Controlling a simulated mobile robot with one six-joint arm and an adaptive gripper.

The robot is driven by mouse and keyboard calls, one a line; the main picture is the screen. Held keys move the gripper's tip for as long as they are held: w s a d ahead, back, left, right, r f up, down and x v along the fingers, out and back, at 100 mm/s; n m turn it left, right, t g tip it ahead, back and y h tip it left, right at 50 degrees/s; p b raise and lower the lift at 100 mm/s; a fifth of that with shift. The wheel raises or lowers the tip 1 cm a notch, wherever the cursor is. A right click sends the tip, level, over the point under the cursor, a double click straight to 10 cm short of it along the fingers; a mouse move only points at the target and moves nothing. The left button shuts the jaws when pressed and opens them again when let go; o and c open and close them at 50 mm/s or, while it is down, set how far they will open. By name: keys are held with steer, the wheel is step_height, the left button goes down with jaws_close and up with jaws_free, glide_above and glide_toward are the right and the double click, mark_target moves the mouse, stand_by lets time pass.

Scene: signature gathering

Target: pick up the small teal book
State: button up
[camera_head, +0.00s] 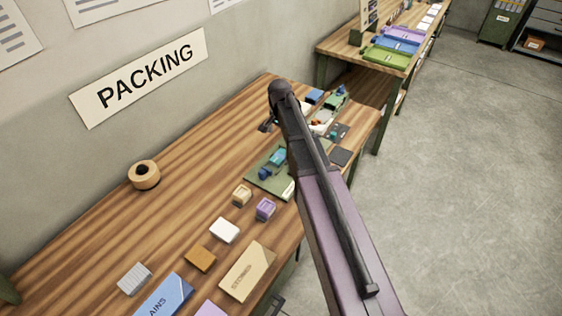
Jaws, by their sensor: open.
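A small teal block-like thing (278,157), which may be the teal book, lies on a green mat (262,182) on the packing table, just left of my arm. Another small teal thing (333,135) lies right of my arm; I cannot tell what it is. My arm reaches over the table and covers part of it. My gripper (267,124) is mostly hidden behind the arm, with only a dark part showing at its left, beyond the mat. It is open and apart from the teal block-like thing.
A blue thing (265,173) sits beside the teal one. A tan crate (241,194) and a purple crate (265,208) stand nearer. A white box (224,230), brown box (200,258) and tape roll (144,174) are farther left. Coloured trays (387,56) are on the far table.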

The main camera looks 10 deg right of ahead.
steer(key=b, duration=0.4)
glide_above(281, 155)
steer(key=shift+a+f, duration=0.2)
steer(key=shift+f, duration=2.25)
steer(key=shift+w, duration=0.1)
steer(key=shift+d+f+b, duration=0.15)
steer(key=shift+f+b, duration=2.45)
steer(key=shift+b, duration=0.15)
steer(key=c, duration=1.3)
steer(key=shift+r, duration=0.1)
step_height(281, 155, up, 10)
steer(key=p, duration=1)
